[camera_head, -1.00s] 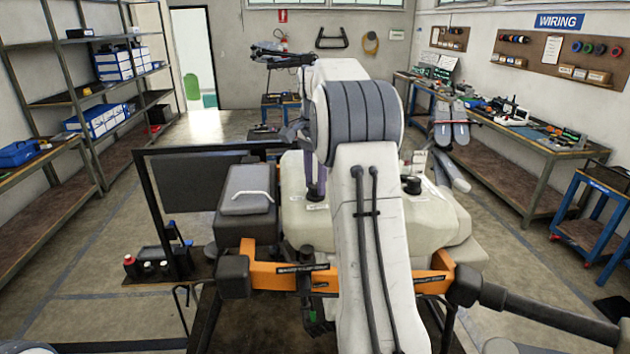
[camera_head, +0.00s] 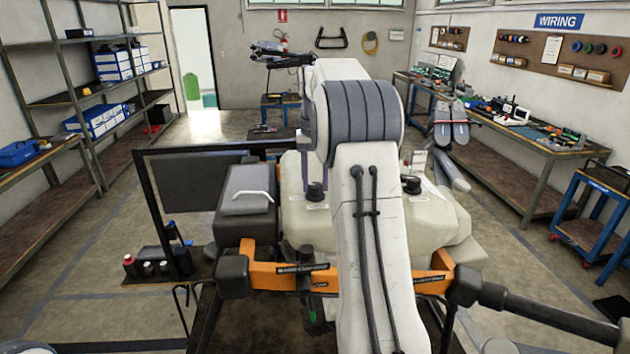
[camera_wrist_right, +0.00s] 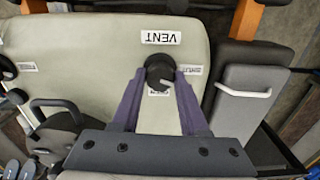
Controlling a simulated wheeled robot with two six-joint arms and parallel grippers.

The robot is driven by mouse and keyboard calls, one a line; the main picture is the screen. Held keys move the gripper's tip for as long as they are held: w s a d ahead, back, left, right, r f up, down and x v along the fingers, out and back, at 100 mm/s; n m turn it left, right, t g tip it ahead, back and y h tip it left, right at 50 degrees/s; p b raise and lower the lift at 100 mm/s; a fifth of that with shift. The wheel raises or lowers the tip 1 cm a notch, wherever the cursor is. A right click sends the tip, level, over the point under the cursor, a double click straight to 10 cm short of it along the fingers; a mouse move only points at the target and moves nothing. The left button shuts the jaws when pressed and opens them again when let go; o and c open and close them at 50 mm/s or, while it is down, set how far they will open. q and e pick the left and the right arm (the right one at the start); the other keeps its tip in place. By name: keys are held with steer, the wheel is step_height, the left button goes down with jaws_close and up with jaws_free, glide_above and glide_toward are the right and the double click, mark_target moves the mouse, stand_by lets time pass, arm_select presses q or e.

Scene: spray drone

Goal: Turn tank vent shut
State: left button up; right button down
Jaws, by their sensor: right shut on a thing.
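The pale tank (camera_head: 425,215) carries a black vent knob (camera_wrist_right: 160,70), with a "VENT" label (camera_wrist_right: 161,38) beside it in the right wrist view. My right gripper (camera_wrist_right: 160,78) has its purple fingers on both sides of the knob and is shut on it. In the head view the knob (camera_head: 316,190) stands on the tank's left part, at the tips of the purple fingers (camera_head: 314,178). My white right arm hides the middle of the tank. My left gripper is not in view.
A second black cap (camera_head: 411,185) stands on the tank to the right. A dark box (camera_head: 246,200) with a white handle sits left of the tank. Orange frame arms (camera_head: 262,274) run in front. Shelves (camera_head: 75,125) and a workbench (camera_head: 530,150) line the sides.

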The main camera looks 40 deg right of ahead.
mark_target(315, 185)
steer(key=shift+n, duration=1.6)
steer(key=shift+c, duration=2.2)
jaws_free()
steer(key=shift+r, duration=0.1)
steer(key=shift+r, duration=0.3)
step_height(315, 185, up, 10)
steer(key=shift+f, duration=0.15)
